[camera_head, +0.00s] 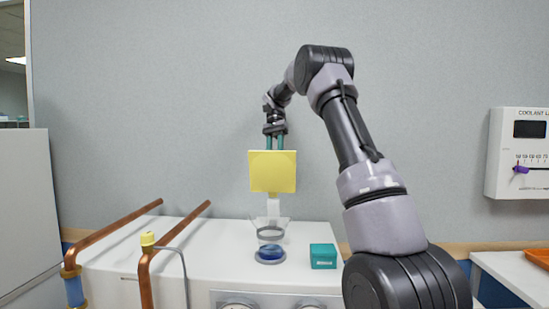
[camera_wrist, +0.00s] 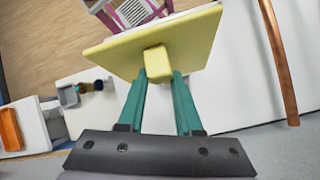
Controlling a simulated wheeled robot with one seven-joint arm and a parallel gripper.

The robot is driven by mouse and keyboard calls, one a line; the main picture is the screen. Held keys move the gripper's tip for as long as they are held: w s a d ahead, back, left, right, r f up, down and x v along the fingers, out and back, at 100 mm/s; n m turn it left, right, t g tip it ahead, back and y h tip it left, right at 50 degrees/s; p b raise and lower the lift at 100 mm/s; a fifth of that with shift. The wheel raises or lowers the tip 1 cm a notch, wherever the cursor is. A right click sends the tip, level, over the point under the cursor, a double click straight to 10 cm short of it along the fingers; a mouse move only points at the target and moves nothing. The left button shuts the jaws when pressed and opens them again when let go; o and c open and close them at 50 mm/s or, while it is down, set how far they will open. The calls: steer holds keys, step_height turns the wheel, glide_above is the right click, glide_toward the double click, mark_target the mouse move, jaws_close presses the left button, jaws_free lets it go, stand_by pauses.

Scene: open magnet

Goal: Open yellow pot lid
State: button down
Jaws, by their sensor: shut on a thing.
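The yellow lid (camera_head: 272,172) is a flat square plate, raised above the white counter with a broad face turned to the head camera. My gripper (camera_head: 275,146) is at its upper edge in that view. In the wrist view, the teal fingers of my gripper (camera_wrist: 158,80) are shut on the block-like yellow handle (camera_wrist: 157,62) of the lid (camera_wrist: 112,55). Below the lid in the head view is a clear, flared vessel (camera_head: 270,233) with a pale piece above it. I cannot make out a separate yellow pot body.
On the white counter (camera_head: 225,235) are a blue round item (camera_head: 270,253) and a teal box (camera_head: 323,256). Copper pipes (camera_head: 172,236) run along its left side. A coolant panel (camera_head: 520,155) hangs on the right wall, above an orange tray (camera_head: 540,257).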

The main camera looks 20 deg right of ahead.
steer(key=shift+a, duration=0.3)
steer(key=c, duration=0.6)
jaws_free()
steer(key=shift+w+a, duration=0.1)
steer(key=shift+a, duration=0.05)
steer(key=shift+c, duration=0.2)
steer(key=shift+d, duration=0.2)
